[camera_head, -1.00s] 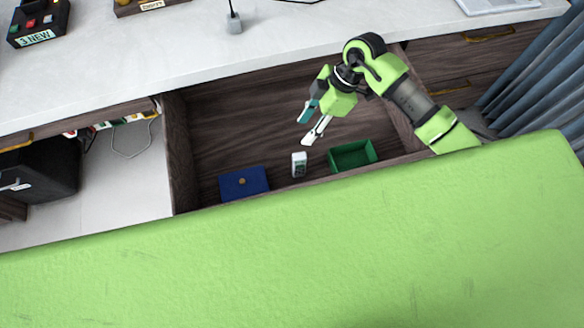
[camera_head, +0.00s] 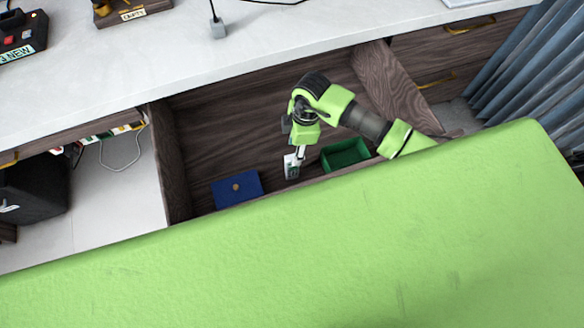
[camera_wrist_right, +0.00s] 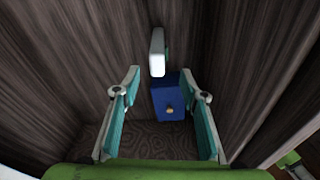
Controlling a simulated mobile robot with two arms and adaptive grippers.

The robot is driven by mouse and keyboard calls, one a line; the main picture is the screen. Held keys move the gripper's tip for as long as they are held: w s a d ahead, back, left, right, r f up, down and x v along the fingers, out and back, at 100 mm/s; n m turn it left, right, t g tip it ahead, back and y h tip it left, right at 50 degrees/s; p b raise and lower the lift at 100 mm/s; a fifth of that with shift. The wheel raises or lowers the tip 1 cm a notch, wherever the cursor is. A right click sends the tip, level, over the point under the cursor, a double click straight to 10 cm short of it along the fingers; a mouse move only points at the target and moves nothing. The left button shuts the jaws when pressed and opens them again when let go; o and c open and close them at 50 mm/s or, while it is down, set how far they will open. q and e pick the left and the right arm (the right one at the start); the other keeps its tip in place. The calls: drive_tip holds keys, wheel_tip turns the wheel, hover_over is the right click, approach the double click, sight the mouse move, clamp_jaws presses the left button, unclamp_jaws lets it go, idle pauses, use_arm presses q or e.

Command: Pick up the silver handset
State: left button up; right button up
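The silver handset (camera_head: 291,172) is a small, pale, upright block in the open drawer, between a blue box and a green tray. In the right wrist view the handset (camera_wrist_right: 157,55) shows as a pale block with a grey side, just past the fingertips and centred between them. My right gripper (camera_head: 297,154) is right above the handset in the head view and partly covers it. In the wrist view the right gripper (camera_wrist_right: 161,76) is open, its two teal-padded fingers wide apart with nothing held. I cannot tell whether a finger touches the handset. My left gripper is not in view.
The blue box (camera_head: 237,189) with a round knob lies to the left in the drawer; the green tray (camera_head: 345,155) is close on the right. Wooden drawer walls (camera_head: 168,160) stand around. The white desk top (camera_head: 100,85) lies behind.

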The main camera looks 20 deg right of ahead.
sight(292, 157)
drive_tip(key=f, duration=0.4)
drive_tip(key=shift+w+a+f, duration=0.15)
drive_tip(key=shift+w+a, duration=0.1)
clamp_jaws()
